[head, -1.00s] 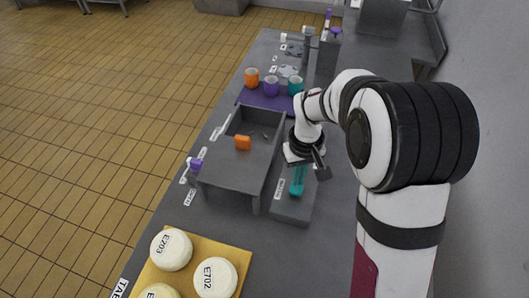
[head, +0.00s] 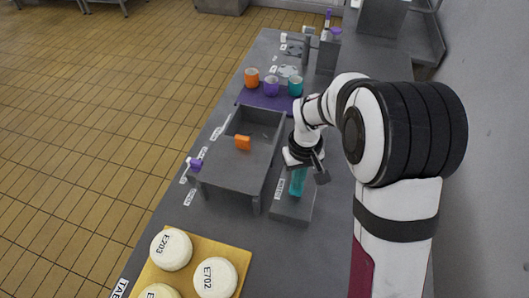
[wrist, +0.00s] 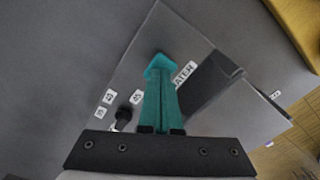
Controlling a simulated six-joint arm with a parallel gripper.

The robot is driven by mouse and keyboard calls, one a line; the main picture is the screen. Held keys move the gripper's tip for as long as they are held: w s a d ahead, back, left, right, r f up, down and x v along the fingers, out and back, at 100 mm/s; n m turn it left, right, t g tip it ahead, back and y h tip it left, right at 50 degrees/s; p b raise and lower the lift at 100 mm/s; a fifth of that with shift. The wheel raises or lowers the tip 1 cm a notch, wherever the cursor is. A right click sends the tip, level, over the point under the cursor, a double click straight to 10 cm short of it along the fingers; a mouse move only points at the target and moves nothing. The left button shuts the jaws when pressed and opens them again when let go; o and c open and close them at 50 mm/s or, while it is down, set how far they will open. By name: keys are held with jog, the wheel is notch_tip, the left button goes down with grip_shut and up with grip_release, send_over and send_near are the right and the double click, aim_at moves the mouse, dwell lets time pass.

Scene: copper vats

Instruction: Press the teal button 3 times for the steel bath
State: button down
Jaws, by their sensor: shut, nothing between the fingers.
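A black knob (wrist: 123,114) and small white labels are on the panel. An orange block (head: 243,143) is at the bath. Orange, purple and teal cups (head: 295,86) stand on a purple mat behind. White round pieces (head: 215,278) sit on a yellow board in front.

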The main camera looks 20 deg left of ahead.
jog(key=shift+f, duration=0.95)
jog(key=shift+r, duration=1.6)
jog(key=shift+f, duration=1.6)
jog(key=shift+r, duration=1.6)
